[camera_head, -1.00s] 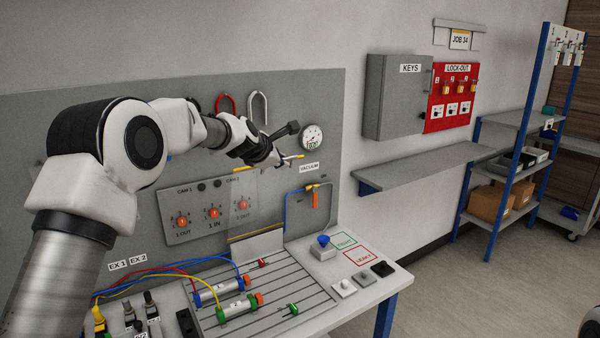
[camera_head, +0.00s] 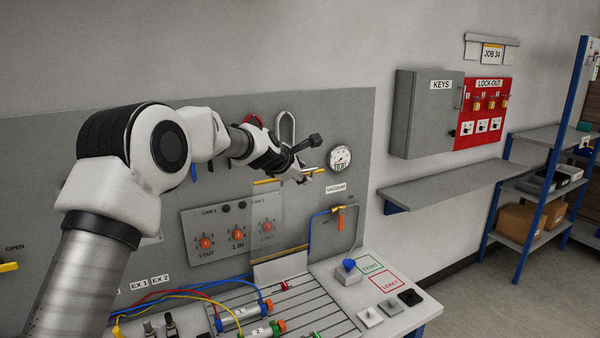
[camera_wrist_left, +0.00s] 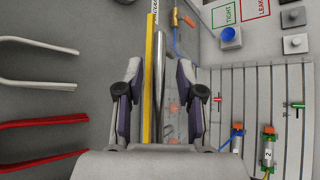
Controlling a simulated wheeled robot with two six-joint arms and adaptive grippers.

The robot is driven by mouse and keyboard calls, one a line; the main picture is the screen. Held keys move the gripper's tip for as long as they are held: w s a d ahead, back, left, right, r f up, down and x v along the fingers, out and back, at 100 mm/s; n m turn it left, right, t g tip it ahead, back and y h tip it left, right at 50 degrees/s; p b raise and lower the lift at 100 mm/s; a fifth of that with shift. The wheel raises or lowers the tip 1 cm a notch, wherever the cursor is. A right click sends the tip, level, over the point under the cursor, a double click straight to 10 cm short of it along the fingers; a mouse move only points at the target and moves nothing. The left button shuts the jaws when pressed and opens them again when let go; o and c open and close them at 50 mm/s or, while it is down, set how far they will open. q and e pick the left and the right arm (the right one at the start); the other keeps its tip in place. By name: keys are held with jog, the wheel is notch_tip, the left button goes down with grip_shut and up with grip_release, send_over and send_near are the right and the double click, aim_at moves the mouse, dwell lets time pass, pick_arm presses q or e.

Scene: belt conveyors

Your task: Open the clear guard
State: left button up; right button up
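The clear guard (camera_head: 265,222) is a see-through panel in front of the right-hand part of the knob plate (camera_head: 195,240). It has yellow strips along its upper (camera_head: 267,181) and lower edges. My left gripper (camera_head: 308,173) is above and right of the guard, in front of the grey board. In the left wrist view its fingers (camera_wrist_left: 155,100) are apart. A yellow bar (camera_wrist_left: 150,60) and a metal rod (camera_wrist_left: 160,60) appear between them; contact cannot be told. Orange knobs show faintly right of the bar. My right gripper is out of view.
A vacuum gauge (camera_head: 340,158) and hanging hooks (camera_head: 286,128) are near the left gripper. The slotted bench (camera_head: 320,310) below holds cylinders, hoses and a blue button (camera_head: 348,264). A grey wall shelf (camera_head: 440,185) and key cabinet (camera_head: 428,112) are at right.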

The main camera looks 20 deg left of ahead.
pick_arm(q)
jog(key=v, duration=1.1)
jog(key=shift+s+r, duration=0.25)
jog(key=shift+s, duration=0.05)
jog(key=shift+s, duration=0.1)
